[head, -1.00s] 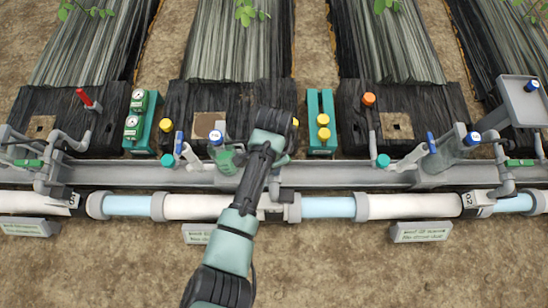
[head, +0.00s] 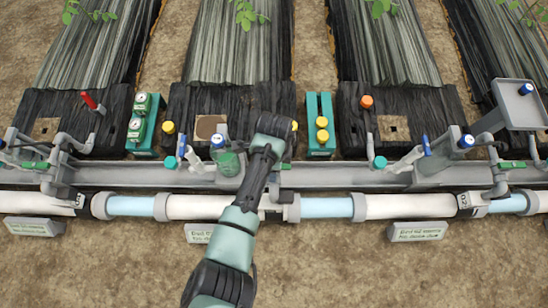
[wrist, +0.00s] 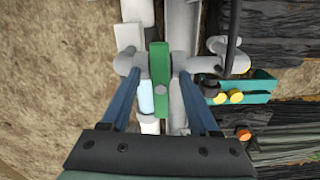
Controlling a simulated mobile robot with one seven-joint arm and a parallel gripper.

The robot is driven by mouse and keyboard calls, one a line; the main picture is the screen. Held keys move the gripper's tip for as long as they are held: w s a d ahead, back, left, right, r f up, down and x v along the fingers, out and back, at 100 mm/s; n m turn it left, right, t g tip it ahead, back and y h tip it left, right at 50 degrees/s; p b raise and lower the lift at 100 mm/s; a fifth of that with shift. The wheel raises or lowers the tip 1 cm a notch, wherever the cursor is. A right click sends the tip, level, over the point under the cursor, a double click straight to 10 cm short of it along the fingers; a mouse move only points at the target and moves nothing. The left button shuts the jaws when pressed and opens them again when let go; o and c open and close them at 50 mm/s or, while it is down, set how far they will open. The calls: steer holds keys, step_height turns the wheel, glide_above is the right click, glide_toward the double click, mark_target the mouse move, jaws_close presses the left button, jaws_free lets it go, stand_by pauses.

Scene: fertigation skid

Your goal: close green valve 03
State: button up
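A green valve handle (wrist: 160,78) lies in the middle of the wrist view, lengthwise along the main pipe, with grey pipe fittings on both sides. My gripper (wrist: 156,80) is open, its two blue fingers apart on either side of the handle, with gaps visible between handle and fingers. The number on this valve cannot be read. In the head view my arm hides the gripper and most of this valve. Other green handles show at the far left (head: 35,165) and far right (head: 513,164), also lying along the main pipe.
The white main pipe (head: 415,206) and grey channel (head: 330,175) run across the skid. A teal block with yellow knobs (head: 318,110) stands just right of my arm. Blue-capped fittings (head: 217,142) stand to its left. Bare soil (head: 350,270) in front is mostly clear.

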steer(key=shift+r, duration=0.1)
step_height(320, 180, up, 10)
steer(key=p, duration=1.1)
